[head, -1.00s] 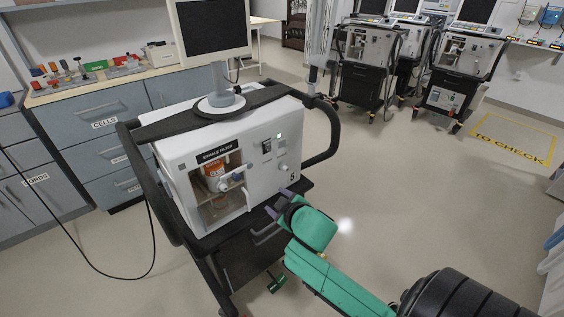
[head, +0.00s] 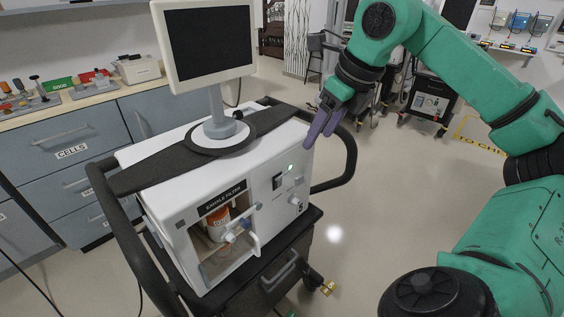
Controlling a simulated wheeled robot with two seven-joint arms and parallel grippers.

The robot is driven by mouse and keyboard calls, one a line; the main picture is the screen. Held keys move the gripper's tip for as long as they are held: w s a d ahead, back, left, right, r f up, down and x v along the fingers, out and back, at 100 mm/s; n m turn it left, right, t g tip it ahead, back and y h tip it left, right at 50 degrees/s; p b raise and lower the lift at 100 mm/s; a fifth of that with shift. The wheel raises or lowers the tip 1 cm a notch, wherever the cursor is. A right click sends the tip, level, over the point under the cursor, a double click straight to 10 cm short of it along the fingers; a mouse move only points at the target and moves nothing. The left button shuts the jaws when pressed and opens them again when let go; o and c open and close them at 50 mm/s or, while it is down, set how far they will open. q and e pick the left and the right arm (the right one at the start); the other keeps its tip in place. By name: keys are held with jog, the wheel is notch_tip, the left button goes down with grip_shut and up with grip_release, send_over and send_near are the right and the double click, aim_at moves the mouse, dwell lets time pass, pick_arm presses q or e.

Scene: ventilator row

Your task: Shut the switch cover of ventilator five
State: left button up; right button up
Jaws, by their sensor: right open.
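Ventilator five (head: 180,205) is a white box unit on a dark cart, with a "5" low on its front panel. My left gripper is not in view.
A monitor (head: 208,42) stands on the ventilator's top. The exhale filter window (head: 222,240) with its handle is left of the switch. Black cart rails (head: 348,165) curve round the sides. A blue cabinet (head: 75,150) stands at left. Floor at right is partly clear.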

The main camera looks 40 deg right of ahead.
jog(key=b, duration=0.1)
send_near(300, 177)
jog(key=x, duration=0.5)
jog(key=shift+d, duration=0.1)
jog(key=x, duration=0.3)
jog(key=shift+w+f, duration=0.1)
jog(key=shift+f, duration=0.4)
jog(key=shift+w, duration=0.1)
grip_shut()
pick_arm(q)
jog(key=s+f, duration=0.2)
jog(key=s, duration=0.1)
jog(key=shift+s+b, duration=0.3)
jog(key=shift+b, duration=0.05)
